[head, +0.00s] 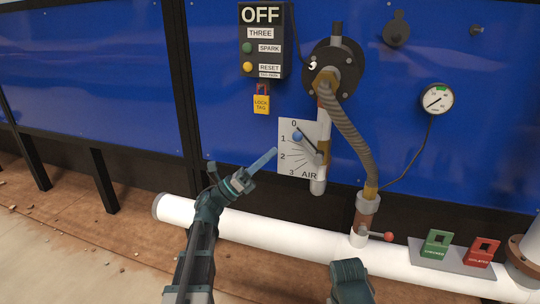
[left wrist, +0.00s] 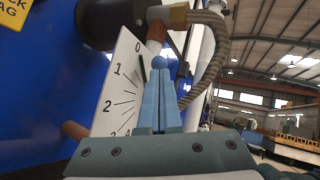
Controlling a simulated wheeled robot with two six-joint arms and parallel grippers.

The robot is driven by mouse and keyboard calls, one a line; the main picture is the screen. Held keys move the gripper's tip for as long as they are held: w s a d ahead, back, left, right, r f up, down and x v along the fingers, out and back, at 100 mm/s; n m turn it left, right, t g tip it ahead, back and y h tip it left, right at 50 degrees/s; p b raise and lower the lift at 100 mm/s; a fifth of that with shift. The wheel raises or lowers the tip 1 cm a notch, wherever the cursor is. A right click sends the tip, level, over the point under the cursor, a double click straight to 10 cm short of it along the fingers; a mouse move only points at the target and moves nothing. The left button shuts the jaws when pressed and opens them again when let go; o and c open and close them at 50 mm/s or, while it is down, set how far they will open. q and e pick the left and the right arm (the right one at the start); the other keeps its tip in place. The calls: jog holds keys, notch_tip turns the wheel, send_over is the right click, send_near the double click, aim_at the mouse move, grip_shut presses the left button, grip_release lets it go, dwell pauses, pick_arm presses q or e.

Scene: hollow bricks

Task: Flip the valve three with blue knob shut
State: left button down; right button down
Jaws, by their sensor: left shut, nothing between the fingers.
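The blue knob (head: 297,137) is on the end of a dark lever (head: 310,147) in front of a white dial plate (head: 286,165) marked 0 to 3 and AIR. The knob is at the upper left of the lever, near the 0 and 1 marks. My left gripper (head: 273,155) is shut and empty, just left of and below the knob in the head view. In the left wrist view the closed blue fingers (left wrist: 168,95) point at the round blue knob (left wrist: 159,62), which shows just beyond their tips; I cannot tell whether they touch. My right gripper is out of view.
A black panel (head: 284,40) reading OFF and THREE, with a yellow lock tag (head: 261,104), is above left. A ribbed hose (head: 355,140) and gauge (head: 437,99) are right. A white pipe (head: 280,230) and a red-ended handle (head: 388,236) are below.

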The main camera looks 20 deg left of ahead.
pick_arm(q)
jog(key=b+v, duration=0.4)
jog(key=v, duration=0.5)
jog(key=shift+a+r, duration=0.15)
jog(key=shift+r, duration=0.05)
